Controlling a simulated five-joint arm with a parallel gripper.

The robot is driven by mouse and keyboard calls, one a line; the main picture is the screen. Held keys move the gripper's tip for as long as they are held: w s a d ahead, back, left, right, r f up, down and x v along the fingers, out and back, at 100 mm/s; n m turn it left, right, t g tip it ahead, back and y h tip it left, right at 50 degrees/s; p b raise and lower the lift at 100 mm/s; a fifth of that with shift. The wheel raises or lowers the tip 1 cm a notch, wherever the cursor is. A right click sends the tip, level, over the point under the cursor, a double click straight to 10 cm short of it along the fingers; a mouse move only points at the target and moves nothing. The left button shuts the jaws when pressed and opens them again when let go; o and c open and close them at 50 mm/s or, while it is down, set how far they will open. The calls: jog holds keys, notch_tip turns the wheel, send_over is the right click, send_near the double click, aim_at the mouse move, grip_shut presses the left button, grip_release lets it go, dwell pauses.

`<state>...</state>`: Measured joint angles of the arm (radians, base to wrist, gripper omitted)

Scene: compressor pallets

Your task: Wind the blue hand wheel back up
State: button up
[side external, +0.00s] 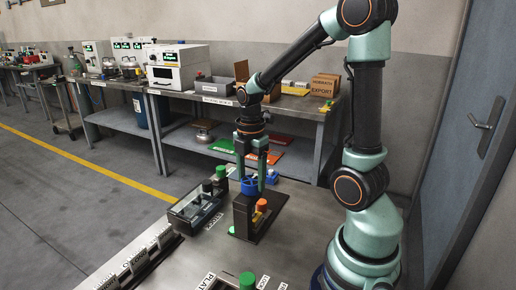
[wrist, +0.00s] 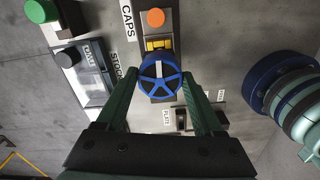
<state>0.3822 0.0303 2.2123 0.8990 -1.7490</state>
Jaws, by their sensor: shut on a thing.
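The blue hand wheel (side external: 250,186) is a round rim with several spokes, on a dark stand (side external: 246,222) on the bench. In the wrist view, the wheel (wrist: 160,78) faces the camera between the two green fingers. My gripper (side external: 251,178) points straight down and is shut on the wheel, one finger on each side of its rim; it also shows in the wrist view (wrist: 161,74). An orange round knob (side external: 261,205) sits beside the wheel. In the wrist view a yellow piece (wrist: 157,45) lies between the wheel and the orange knob (wrist: 155,18). What lies under the wheel is hidden.
Another green knob (side external: 247,281) is at the front edge. A shelf bench (side external: 215,115) stands behind.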

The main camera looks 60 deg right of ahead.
aim_at(251, 180)
jog(key=n, duration=0.7)
jog(key=shift+r, duration=0.1)
jog(key=n, duration=0.6)
jog(key=shift+n, duration=0.5)
jog(key=o, duration=1.4)
jog(key=shift+c, duration=0.2)
notch_tip(251, 180, up, 12)
